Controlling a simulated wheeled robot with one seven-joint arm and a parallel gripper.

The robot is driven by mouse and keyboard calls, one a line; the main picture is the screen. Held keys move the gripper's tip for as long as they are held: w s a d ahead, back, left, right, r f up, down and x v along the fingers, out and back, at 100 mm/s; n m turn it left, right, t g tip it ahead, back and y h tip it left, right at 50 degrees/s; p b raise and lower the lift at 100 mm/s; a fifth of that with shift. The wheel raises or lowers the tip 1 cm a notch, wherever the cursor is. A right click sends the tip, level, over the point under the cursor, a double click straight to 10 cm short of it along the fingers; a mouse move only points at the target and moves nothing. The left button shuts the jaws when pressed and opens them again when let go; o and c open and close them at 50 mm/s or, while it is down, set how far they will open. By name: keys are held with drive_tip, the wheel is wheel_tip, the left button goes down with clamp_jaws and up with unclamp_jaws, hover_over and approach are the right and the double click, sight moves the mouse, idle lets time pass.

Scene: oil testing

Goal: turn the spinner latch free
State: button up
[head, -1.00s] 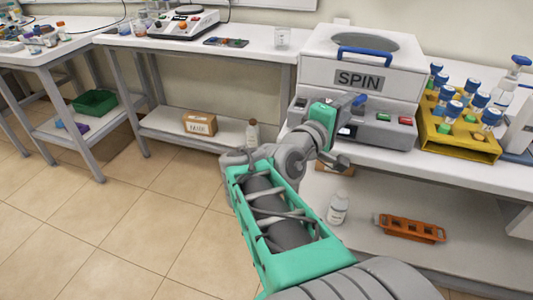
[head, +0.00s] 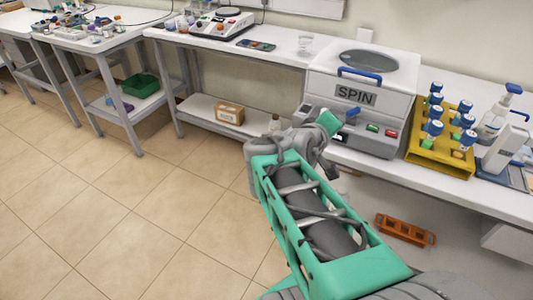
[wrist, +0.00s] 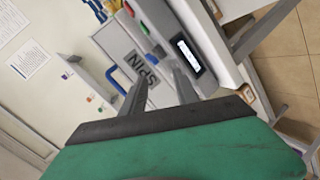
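The spinner (head: 365,84) is a grey-white bench machine marked SPIN, with a round dark window on top and a blue bar handle (head: 360,76) on its closed lid. A small blue latch (head: 352,111) shows on its front, above the green and red buttons. In the wrist view the spinner's SPIN label (wrist: 142,72) lies sideways, with the blue latch (wrist: 158,50) beside it. My gripper (wrist: 162,76) is open and empty, its two fingers spread towards the spinner's front. The fingers look apart from the latch. In the head view my wrist hides part of the spinner's lower left front.
A yellow rack (head: 440,153) of blue-capped tubes stands right of the spinner, with a pump bottle (head: 496,118) beyond. An orange rack (head: 404,230) sits below. The floor at the left is clear.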

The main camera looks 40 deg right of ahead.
drive_tip(key=w+a+f+y+p, duration=0.1)
drive_tip(key=a+y, duration=0.3)
drive_tip(key=a, duration=0.5)
drive_tip(key=w+a+f+t+y+p, duration=0.1)
drive_tip(key=w+a+y+p, duration=0.3)
drive_tip(key=a, duration=0.5)
drive_tip(key=shift+w+a+f, duration=0.15)
drive_tip(key=shift+a+f, duration=0.15)
drive_tip(key=shift+f, duration=0.4)
